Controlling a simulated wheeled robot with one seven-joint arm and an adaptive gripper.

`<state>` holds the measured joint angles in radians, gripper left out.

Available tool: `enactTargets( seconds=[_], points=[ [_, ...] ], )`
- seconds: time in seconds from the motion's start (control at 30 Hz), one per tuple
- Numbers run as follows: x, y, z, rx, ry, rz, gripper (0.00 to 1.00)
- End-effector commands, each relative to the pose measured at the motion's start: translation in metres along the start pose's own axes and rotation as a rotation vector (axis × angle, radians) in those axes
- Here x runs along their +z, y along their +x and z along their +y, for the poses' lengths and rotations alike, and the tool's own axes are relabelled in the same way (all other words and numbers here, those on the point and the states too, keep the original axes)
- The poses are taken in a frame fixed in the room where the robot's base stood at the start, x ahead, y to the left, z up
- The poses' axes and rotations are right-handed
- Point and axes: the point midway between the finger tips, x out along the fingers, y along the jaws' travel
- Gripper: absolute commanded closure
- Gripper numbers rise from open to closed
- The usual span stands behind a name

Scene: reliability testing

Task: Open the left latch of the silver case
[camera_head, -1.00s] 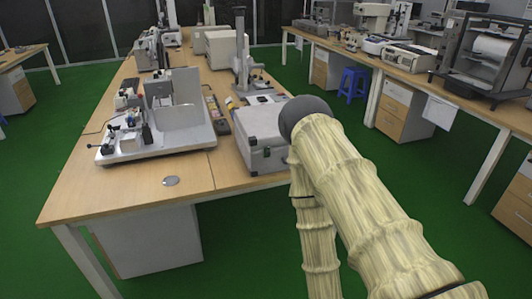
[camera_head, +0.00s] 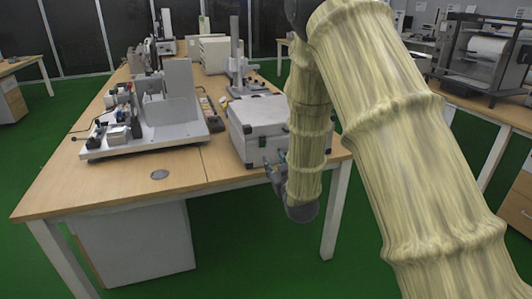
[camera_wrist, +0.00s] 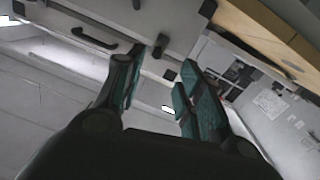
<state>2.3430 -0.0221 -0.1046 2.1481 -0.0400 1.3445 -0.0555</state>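The silver case (camera_head: 262,112) stands on the wooden table, lid shut, its front facing me and its right part hidden behind my arm. My gripper (camera_head: 275,163) is just in front of the case's front face, partly hidden by my forearm. In the wrist view, my gripper (camera_wrist: 172,66) has its two dark-green fingers apart with nothing between them. The case (camera_wrist: 125,18) fills the top of that view, with a black handle (camera_wrist: 95,40) and a black latch (camera_wrist: 160,45) near the left fingertip. Whether finger and latch touch, I cannot tell.
The table (camera_head: 110,195) is bare at its near left, apart from a round metal disc (camera_head: 160,174). A white apparatus (camera_head: 150,130) stands left of the case. A stand with a column (camera_head: 236,60) is behind it. Another bench with instruments runs along the right.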

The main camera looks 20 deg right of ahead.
Motion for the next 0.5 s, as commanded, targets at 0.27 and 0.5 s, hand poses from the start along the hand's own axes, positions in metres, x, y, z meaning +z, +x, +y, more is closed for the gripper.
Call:
enactTargets(
  seconds=[0.27,0.5],
  points=[
    [-0.013,0.020,0.002,0.003,-0.005,0.035,0.62],
    [-0.014,0.058,0.002,0.002,-0.005,0.034,0.62]
  ],
)
